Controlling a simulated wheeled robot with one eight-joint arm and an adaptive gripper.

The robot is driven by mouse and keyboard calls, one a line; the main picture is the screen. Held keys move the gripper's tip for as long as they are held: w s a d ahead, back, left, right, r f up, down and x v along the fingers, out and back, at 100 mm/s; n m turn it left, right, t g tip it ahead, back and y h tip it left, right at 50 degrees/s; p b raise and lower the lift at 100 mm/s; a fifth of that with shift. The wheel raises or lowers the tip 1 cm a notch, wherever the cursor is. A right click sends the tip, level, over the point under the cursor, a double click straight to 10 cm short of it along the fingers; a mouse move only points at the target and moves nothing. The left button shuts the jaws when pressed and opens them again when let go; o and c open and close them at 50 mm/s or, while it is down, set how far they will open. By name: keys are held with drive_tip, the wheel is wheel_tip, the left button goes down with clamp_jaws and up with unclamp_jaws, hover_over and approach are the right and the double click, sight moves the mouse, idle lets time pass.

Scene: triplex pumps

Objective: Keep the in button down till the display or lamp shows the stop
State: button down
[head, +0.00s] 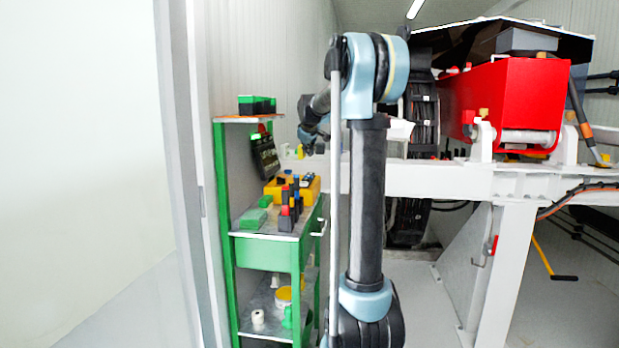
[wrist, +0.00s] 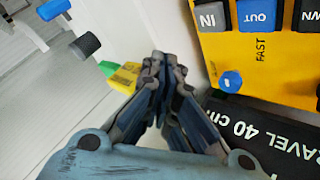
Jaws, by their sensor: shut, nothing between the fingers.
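The IN button (wrist: 209,16) is a dark grey key with white letters at the top of the wrist view, on a yellow control box (wrist: 228,50). The box also shows in the head view on the green cart (head: 308,184). My gripper (wrist: 158,58) is shut and empty; its fingertips appear left of and below the IN button in the wrist view, apart from it in the picture. A black panel (wrist: 262,125) reads "…RAVEL 40 cm". A black panel with greenish marks (head: 265,158) stands behind the box in the head view; its text is too small to read. No lit lamp is clear.
A blue OUT button (wrist: 257,13), a button ending in "WN" and a blue knob (wrist: 230,82) sit near IN. The green cart (head: 265,257) holds several small blocks. A white frame with a red pump (head: 520,95) stands at right. Floor at left is clear.

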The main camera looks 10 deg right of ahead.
sight(308, 173)
drive_tip(key=shift+f, duration=2.95)
drive_tip(key=shift+f, duration=0.1)
drive_tip(key=shift+s+f, duration=0.1)
drive_tip(key=shift+f, duration=0.15)
